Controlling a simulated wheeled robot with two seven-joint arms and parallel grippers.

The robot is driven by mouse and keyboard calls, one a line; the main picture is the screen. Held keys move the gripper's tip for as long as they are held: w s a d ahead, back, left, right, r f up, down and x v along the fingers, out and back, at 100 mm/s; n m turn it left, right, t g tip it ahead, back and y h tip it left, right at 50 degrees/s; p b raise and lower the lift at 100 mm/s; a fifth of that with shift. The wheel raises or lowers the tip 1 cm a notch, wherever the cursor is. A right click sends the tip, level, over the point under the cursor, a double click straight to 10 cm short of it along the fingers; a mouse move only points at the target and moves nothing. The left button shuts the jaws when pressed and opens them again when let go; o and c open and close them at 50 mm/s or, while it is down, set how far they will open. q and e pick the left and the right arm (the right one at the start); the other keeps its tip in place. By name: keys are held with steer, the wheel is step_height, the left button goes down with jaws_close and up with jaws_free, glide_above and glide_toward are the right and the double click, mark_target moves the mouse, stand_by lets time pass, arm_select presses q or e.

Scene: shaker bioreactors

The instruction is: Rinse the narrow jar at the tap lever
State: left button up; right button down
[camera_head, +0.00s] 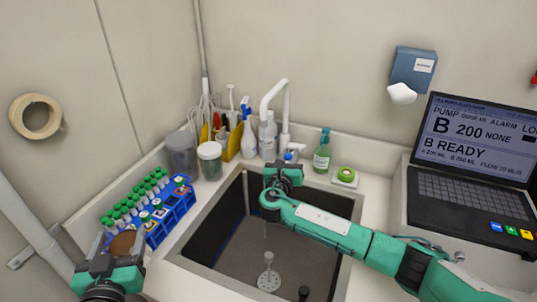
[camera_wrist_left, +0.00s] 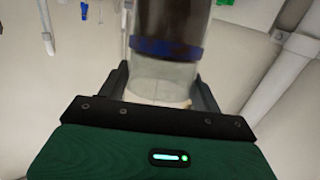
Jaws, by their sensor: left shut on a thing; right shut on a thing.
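My left gripper (camera_head: 112,262) is at the lower left, left of the sink and in front of the blue rack. It is shut on a clear jar with a brown top (camera_head: 123,243). In the left wrist view the jar (camera_wrist_left: 165,75) stands between the fingers, clear at the near end, with a blue band and dark brown beyond. My right gripper (camera_head: 287,172) is over the sink's back edge, shut at the tap lever (camera_head: 289,155), whose blue part shows just above it. The gripper hides the rest of the lever. The white tap (camera_head: 275,95) stands behind.
The sink (camera_head: 195,235) has a drain with a grey upright piece (camera_head: 268,270). A blue rack (camera_head: 170,218) of green-capped tubes is at left. Two jars (camera_head: 183,155) (camera_head: 209,163), bottles and a green bottle (camera_head: 322,152) line the back. A laptop-like console (camera_head: 470,190) is at right.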

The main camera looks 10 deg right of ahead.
arm_select(q)
steer(key=shift+f, duration=0.15)
arm_select(e)
steer(key=shift+s+f, duration=0.1)
steer(key=shift+f, duration=0.1)
steer(key=c, duration=1.5)
jaws_free()
steer(key=shift+a, duration=0.1)
